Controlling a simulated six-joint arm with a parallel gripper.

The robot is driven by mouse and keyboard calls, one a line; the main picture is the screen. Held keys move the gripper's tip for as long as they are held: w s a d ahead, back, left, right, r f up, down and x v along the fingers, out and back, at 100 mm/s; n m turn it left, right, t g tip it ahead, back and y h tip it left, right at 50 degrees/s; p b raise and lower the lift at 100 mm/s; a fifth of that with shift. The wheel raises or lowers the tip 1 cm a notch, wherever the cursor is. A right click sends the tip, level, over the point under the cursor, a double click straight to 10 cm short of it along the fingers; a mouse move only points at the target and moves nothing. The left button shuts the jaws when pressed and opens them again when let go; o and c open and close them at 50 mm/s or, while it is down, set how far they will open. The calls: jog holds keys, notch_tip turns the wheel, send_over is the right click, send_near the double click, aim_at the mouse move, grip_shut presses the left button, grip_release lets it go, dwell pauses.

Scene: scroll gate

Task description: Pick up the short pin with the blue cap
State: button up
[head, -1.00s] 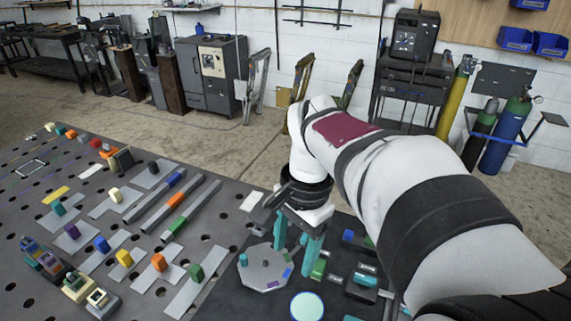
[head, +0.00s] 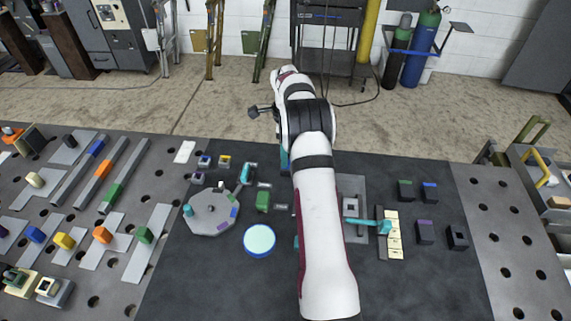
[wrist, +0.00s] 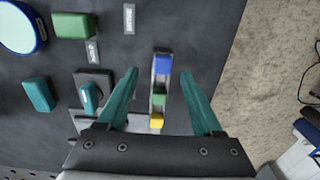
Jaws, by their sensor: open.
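A blue cap (wrist: 162,64) shows at the upper end of a narrow grey rack (wrist: 153,84) in the wrist view, in line with a green cap (wrist: 159,99) and a yellow cap (wrist: 156,120). Seen from above, pin lengths cannot be told. My gripper (wrist: 158,77) is open and empty, its teal fingers on either side of the rack in the picture, apparently above it. In the head view my arm hides the rack, and only a bit of teal finger (head: 284,160) shows.
A grey octagonal plate (head: 210,212) and a blue-rimmed disc (head: 259,240) lie left of my arm. A green block (head: 263,200) stands nearby. Dark blocks with green (head: 405,190), blue (head: 429,191) and purple (head: 425,231) tops stand to the right. The table's far edge is close to my gripper.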

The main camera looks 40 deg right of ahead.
jog(key=f, duration=0.4)
jog(key=shift+w+d, duration=0.1)
jog(key=shift+w, duration=0.1)
grip_shut()
